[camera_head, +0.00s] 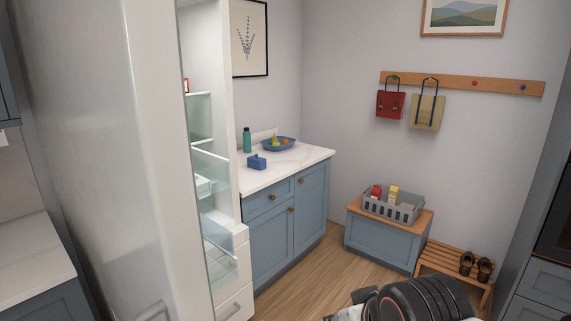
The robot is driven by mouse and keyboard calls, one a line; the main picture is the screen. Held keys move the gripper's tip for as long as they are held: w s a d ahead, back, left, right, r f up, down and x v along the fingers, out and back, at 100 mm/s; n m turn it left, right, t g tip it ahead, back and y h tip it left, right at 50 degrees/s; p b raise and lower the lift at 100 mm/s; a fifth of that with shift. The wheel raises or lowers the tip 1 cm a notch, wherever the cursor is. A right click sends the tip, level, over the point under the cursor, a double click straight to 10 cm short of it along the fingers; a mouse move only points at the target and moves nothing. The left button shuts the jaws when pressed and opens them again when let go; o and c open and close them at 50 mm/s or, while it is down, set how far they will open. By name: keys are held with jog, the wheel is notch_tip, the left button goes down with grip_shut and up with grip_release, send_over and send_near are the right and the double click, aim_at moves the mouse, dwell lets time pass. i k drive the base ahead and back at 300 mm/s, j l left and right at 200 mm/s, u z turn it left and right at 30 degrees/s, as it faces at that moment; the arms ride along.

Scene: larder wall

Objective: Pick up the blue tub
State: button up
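A small blue tub (256,162) with a raised knob on top sits on the white countertop (262,183), near its left front edge. A wider blue bowl (278,144) holding fruit stands behind it to the right. My gripper does not show; only dark, rounded parts of my own arm show at the bottom, well apart from the tub.
A tall white fridge (150,150) stands open at left, its glass shelves close to the counter. A teal bottle (247,140) stands behind the tub. A grey crate (392,207) sits on a low blue cabinet (375,245). Wooden floor (310,274) is clear before the counter.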

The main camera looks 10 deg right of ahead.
aim_at(259, 166)
jog(key=i+l+z, duration=0.3)
jog(key=i+l, duration=0.2)
jog(key=i, duration=0.3)
jog(key=i+l+z, duration=0.1)
jog(key=i+l, duration=0.15)
jog(key=i, duration=0.25)
jog(key=i+j+u, duration=0.1)
jog(key=i+u, duration=0.55)
jog(key=u, duration=0.2)
jog(key=i+u, duration=0.4)
jog(key=k, duration=0.1)
